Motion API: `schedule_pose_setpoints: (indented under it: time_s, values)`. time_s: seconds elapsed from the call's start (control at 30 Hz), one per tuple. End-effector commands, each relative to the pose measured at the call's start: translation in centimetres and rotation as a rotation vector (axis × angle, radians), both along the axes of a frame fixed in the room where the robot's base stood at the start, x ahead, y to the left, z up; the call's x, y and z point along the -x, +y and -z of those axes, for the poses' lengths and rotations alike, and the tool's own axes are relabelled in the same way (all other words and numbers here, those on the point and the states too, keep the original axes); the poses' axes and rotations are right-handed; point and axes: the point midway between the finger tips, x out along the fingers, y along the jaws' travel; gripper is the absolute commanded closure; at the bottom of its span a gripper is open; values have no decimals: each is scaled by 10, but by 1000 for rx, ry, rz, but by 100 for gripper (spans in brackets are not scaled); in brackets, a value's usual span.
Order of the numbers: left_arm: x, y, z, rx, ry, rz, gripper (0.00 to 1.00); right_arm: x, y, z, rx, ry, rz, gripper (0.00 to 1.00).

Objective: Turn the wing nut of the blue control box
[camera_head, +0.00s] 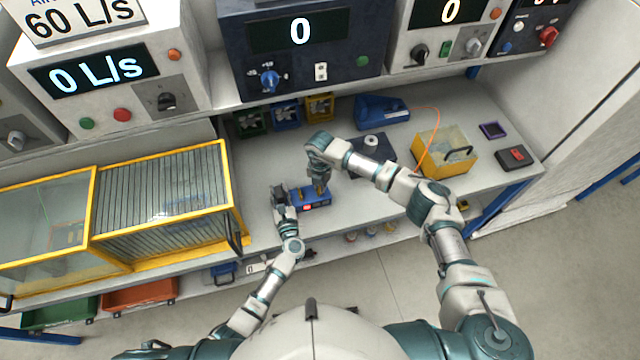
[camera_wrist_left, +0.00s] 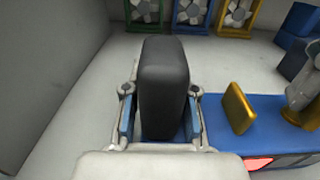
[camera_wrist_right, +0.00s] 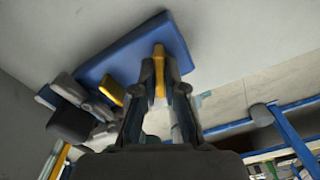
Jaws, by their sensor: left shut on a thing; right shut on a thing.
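The blue control box (camera_head: 316,199) lies on the bench in the middle of the head view, a red patch on its front. It also shows in the left wrist view (camera_wrist_left: 270,130) and the right wrist view (camera_wrist_right: 130,48). My left gripper (camera_head: 281,197) is shut on an upright black block (camera_wrist_left: 165,85) at the box's left end. My right gripper (camera_head: 320,188) comes from above and is shut on a yellow tab (camera_wrist_right: 159,72) on the box. A second yellow tab (camera_wrist_left: 238,108) stands free between the grippers. I cannot tell which tab belongs to the wing nut.
A yellow-framed case (camera_head: 160,200) stands close left. Small fan boxes (camera_head: 285,115) stand behind, with a blue wedge-shaped device (camera_head: 382,110) at the back right. A yellow box (camera_head: 445,150) with an orange cable stands to the right. The bench front edge is near.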

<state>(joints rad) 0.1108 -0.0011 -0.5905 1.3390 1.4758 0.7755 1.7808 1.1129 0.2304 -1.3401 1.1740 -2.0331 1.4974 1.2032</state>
Motion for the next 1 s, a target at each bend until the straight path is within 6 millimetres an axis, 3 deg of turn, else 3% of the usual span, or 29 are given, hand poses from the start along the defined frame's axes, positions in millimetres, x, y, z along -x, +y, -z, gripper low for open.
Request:
schedule_pose_setpoints:
  time_s: [0.6, 1.0]
  values:
    - [0, 0, 0, -1, 1, 0, 100, -1, 0, -1, 0, -1, 583, 100]
    - [0, 0, 1, -1, 1, 0, 100, 0, 0, 0, 0, 0, 880, 100]
